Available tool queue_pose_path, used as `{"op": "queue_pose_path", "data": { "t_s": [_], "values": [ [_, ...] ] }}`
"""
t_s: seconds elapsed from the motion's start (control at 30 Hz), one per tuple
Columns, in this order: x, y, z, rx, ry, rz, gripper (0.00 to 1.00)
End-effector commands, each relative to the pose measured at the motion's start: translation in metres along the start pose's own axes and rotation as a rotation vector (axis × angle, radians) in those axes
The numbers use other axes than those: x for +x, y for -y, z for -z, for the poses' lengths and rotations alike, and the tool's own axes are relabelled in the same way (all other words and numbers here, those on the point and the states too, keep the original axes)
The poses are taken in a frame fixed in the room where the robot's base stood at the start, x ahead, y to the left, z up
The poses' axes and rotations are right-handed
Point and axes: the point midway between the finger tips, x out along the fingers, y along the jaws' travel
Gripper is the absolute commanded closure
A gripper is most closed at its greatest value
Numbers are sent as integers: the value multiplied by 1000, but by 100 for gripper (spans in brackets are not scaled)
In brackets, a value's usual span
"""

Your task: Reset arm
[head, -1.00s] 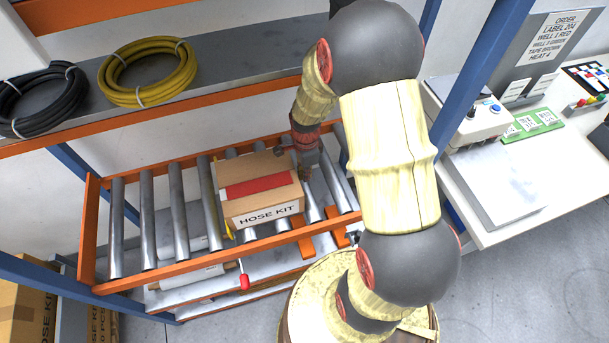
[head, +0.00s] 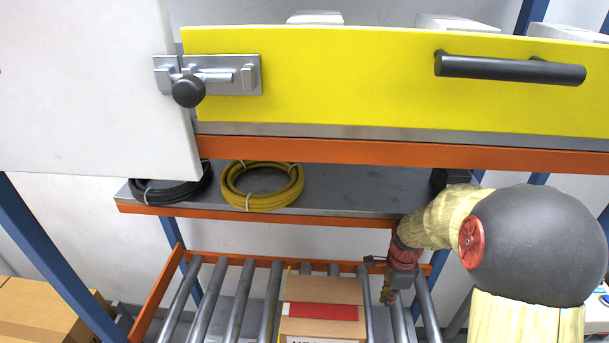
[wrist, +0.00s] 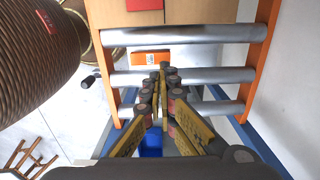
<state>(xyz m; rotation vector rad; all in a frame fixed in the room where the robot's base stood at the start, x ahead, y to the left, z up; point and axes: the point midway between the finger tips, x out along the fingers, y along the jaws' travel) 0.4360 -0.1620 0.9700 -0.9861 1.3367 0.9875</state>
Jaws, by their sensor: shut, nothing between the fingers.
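My gripper (head: 389,292) hangs over the roller rack, just right of the cardboard hose kit box (head: 322,288) in the head view. In the wrist view my gripper (wrist: 163,78) points toward the rollers with its fingers together and nothing between them. The box's cardboard edge (wrist: 195,12) shows at the top of the wrist view, apart from the fingers. The box has a red strip on top and lies on the rollers. My arm comes in from the right side of the head view.
Metal rollers (head: 236,300) lie in an orange frame. Above them a grey shelf (head: 340,185) holds a black hose coil (head: 170,190) and a yellow hose coil (head: 262,186). A yellow panel (head: 340,80) with a latch (head: 210,76) and a dark handle (head: 510,68) spans the top.

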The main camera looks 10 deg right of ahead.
Motion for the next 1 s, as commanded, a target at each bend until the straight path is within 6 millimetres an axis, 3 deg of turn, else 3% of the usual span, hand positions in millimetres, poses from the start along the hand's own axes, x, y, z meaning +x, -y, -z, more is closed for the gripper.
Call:
{"op": "queue_pose_path", "data": {
  "t_s": [0.13, 0.23, 0.37, 0.47, 0.7, 0.9, 1.0],
  "values": [
    [0, -1, 0, -66, 0, -2, 100],
    [1, -6, 0, -210, 4, -19, 100],
    [2, -35, -3, -491, 25, -73, 100],
    [-21, -54, -8, -734, 32, -69, 100],
    [-109, -102, -45, -1351, -34, 44, 100],
    [-169, -144, -74, -1676, -157, 183, 100],
    [-194, -161, -87, -1745, -223, 266, 100]
  ]
}}
